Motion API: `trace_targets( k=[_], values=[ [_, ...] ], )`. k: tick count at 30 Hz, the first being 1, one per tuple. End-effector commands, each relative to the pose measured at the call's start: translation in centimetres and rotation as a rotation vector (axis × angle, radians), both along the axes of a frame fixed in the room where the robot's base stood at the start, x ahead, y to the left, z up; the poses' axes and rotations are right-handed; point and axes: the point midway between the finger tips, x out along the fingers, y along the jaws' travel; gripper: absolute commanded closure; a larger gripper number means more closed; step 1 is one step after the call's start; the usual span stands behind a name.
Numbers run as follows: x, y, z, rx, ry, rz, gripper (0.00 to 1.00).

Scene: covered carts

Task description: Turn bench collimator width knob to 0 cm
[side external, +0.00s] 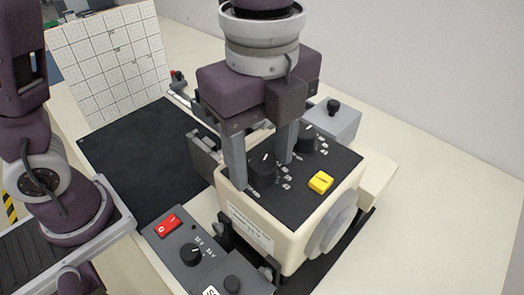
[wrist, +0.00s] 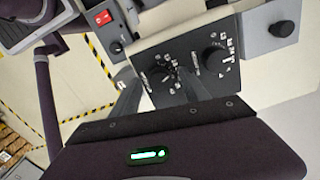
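The collimator is a cream box (side external: 250,205) with a black top panel (side external: 290,200). Two black knobs stand on the panel: a nearer one (side external: 264,166) with a white pointer mark, and a farther one (side external: 307,138). In the wrist view the same knobs show as the left one (wrist: 165,76) and the right one (wrist: 213,58). The labels are too small to tell which sets width. My gripper (side external: 262,176) points down over the panel with its fingers spread, one each side of the nearer knob. The wrist view shows the fingers (wrist: 155,84) apart too; contact cannot be told.
A yellow button (side external: 320,181) sits on the panel right of the knobs. A grey control box with a red switch (side external: 167,224) and a black knob (side external: 191,254) is in front. A grey box with a black knob (side external: 333,106) stands behind. A gridded white board (side external: 105,60) stands back left.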

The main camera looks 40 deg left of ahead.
Motion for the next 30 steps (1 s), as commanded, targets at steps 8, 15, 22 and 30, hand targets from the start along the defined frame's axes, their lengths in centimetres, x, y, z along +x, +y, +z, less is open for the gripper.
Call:
trace_targets(
  k=[8,15,22,30],
  values=[
    [0.01,0.00,0.03,0.000,0.000,0.001,1.00],
    [-0.01,-0.01,0.05,0.000,0.000,0.018,1.00],
    [-0.01,0.00,0.08,-0.002,0.000,0.128,1.00],
    [-0.02,-0.01,0.11,-0.002,-0.001,0.361,1.00]
  ],
)
